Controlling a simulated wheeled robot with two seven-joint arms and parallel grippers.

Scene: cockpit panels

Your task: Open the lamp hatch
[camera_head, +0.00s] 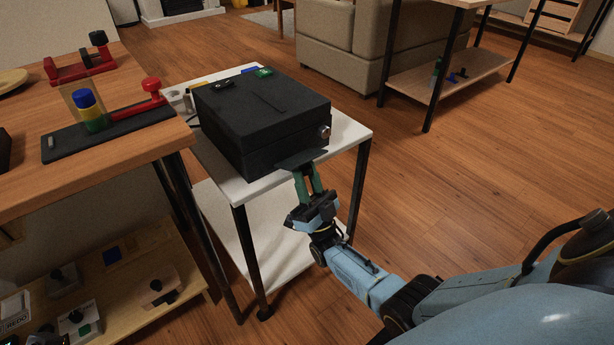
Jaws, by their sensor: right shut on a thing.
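A black box (258,112) stands on a small white table. A thin dark flap (301,158) sticks out from the box's front side near its lower right corner; it looks like the lamp hatch, but I cannot tell how far it is swung. My right gripper (307,180) reaches up to it from the front, with its green fingers shut on the flap's outer edge. The exact contact is small and partly hidden under the flap. A round silver knob (325,132) is on the box's front, right of the flap. My left gripper is not in view.
The white table (345,134) has a bare strip along its right edge. A wooden table (130,153) with red-handled devices stands close at the left, over a lower shelf with several small control boxes.

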